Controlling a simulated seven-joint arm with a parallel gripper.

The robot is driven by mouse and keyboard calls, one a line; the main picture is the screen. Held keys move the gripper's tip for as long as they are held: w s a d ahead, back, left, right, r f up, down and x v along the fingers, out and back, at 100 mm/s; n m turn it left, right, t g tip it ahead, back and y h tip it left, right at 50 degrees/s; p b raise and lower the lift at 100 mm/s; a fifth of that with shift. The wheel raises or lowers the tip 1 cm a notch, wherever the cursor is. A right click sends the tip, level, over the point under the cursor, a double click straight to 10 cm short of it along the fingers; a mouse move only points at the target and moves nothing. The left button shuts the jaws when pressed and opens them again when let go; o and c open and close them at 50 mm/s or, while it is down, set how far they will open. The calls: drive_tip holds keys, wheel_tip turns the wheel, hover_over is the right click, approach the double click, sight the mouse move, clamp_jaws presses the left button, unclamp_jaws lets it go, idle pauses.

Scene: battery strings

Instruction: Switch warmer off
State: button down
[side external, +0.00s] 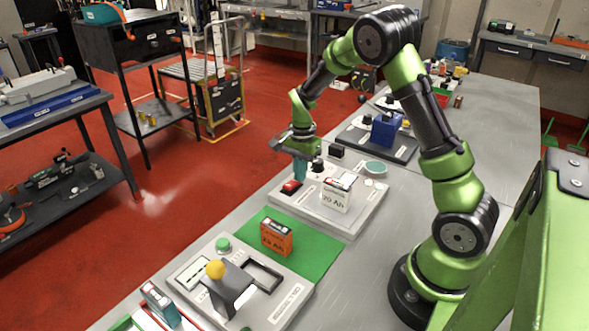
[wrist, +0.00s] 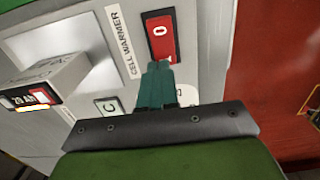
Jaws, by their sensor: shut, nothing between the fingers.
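The cell warmer (side external: 318,211) is a light grey panel on the bench; its label "CELL WARMER" (wrist: 122,42) shows in the wrist view. Its red rocker switch (side external: 290,187) sits in a black frame near the panel's left edge.
A white cell (side external: 336,196) stands on the warmer, right of my gripper. An orange cell (side external: 276,238) stands on a green mat (side external: 316,257). A cell tester (side external: 285,300) with a yellow ball (side external: 215,269) is nearer the camera. A blue block (side external: 384,131) stands behind.

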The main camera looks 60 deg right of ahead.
drive_tip(key=shift+r, duration=0.1)
drive_tip(key=shift+r, duration=0.75)
wheel_tip(320, 180, up, 14)
drive_tip(key=d, duration=0.2)
drive_tip(key=shift+d, duration=0.35)
drive_tip(key=shift+f, duration=0.15)
